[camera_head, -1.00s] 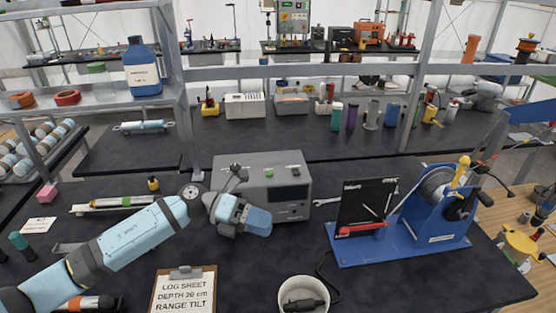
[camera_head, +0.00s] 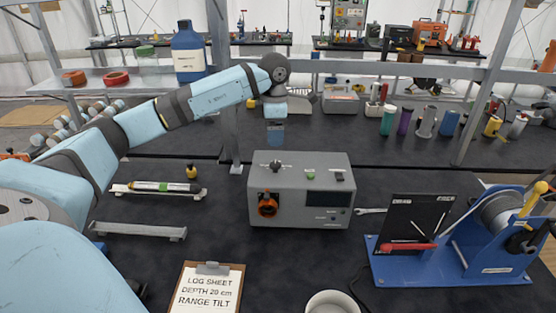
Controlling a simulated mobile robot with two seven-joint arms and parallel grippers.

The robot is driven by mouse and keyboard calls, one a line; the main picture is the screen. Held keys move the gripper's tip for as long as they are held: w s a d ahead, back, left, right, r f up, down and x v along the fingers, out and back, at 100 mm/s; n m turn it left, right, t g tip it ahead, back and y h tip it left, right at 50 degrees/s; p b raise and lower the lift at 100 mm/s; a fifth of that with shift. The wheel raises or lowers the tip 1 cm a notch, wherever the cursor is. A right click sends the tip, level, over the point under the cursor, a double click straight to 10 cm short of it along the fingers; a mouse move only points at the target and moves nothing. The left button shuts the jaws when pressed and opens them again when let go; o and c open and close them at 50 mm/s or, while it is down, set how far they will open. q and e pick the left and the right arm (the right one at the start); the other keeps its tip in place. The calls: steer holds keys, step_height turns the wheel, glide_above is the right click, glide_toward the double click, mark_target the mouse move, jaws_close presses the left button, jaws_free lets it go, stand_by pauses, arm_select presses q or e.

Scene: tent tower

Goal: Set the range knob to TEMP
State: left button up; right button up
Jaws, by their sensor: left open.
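A grey instrument box (camera_head: 298,190) stands on the black bench in the middle. A dark knob (camera_head: 275,164) sits on its top at the left; it may be the range knob, but its markings are too small to read. The box's front has an orange-ringed round socket (camera_head: 267,205) and a dark screen (camera_head: 328,199). My left gripper (camera_head: 275,143) is open and points down, appearing just above the knob in the picture, apart from it. It holds nothing that I can see. My right gripper is not in view.
A clipboard (camera_head: 207,287) reads LOG SHEET, DEPTH 20 cm, RANGE TILT. A white bucket (camera_head: 332,303) stands at the front. A shelf (camera_head: 130,80) is behind my arm.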

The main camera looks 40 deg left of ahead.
mark_target(275, 163)
arm_select(q)
step_height(275, 163, down, 10)
steer(key=shift+r+p, duration=0.25)
steer(key=shift+p, duration=0.3)
steer(key=c, duration=0.9)
steer(key=shift+n, duration=0.3)
steer(key=n+b, duration=0.1)
steer(key=n, duration=0.3)
steer(key=shift+n, duration=0.3)
steer(key=n, duration=0.6)
steer(key=shift+r+n+b, duration=0.1)
steer(key=shift+n+b, duration=0.2)
